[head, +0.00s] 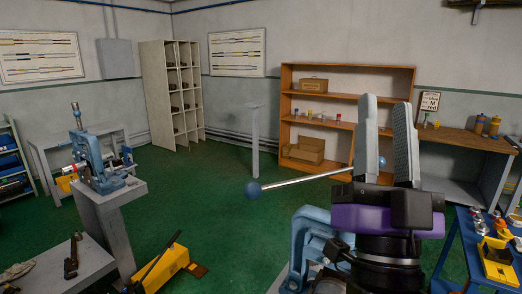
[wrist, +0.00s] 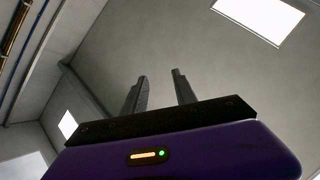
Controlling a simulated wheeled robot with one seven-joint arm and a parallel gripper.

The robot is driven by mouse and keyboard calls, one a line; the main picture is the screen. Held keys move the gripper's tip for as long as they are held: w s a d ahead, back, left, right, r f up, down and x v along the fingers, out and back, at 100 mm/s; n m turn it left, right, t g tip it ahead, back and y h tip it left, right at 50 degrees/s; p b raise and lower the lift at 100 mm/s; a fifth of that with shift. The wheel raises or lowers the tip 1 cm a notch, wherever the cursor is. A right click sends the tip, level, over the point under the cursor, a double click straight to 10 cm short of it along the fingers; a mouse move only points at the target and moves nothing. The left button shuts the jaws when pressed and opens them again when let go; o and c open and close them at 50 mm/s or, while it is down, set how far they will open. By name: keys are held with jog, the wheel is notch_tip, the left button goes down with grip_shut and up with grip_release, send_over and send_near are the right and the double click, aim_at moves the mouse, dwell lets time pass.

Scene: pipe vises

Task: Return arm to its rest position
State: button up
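My gripper (head: 387,130) stands upright at the right of the head view, with its two grey fingers pointing up and apart. Nothing is between the fingers. In the wrist view my gripper (wrist: 160,90) shows the same open gap, with only wall and ceiling behind it. A blue pipe vise (head: 311,240) stands just behind and to the left of my gripper, partly hidden by it. Its steel handle bar (head: 305,180) with a blue ball end runs left from behind the fingers. I cannot tell whether the bar touches my gripper.
A second blue vise (head: 97,165) stands on a grey pedestal (head: 108,205) at left. A yellow tool (head: 165,270) lies on the green floor. A blue table (head: 462,262) with small parts is close at right. A wooden shelf (head: 345,75) stands behind. The middle floor is clear.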

jog(key=s+f+n+g+y, duration=0.2)
jog(key=s+f+n+y, duration=0.15)
jog(key=f, duration=0.45)
jog(key=s+f+n+g+y, duration=0.25)
jog(key=f+n+y, duration=0.25)
jog(key=f, duration=0.4)
jog(key=s+f+n+g+y, duration=0.2)
jog(key=s+f+n+y, duration=0.2)
jog(key=f, duration=0.4)
jog(key=s+d+f+m+g+h, duration=0.2)
jog(key=s+f+m+g+h, duration=0.1)
jog(key=s+f, duration=0.6)
jog(key=s+d+f+m+g+h, duration=0.3)
jog(key=s+f, duration=0.6)
jog(key=s, duration=0.3)
jog(key=shift+s+d+f+g+h, duration=0.25)
jog(key=shift+s+f+g+h, duration=0.1)
jog(key=shift+s+g+h, duration=0.15)
jog(key=shift+w+m, duration=0.1)
jog(key=shift+m, duration=0.15)
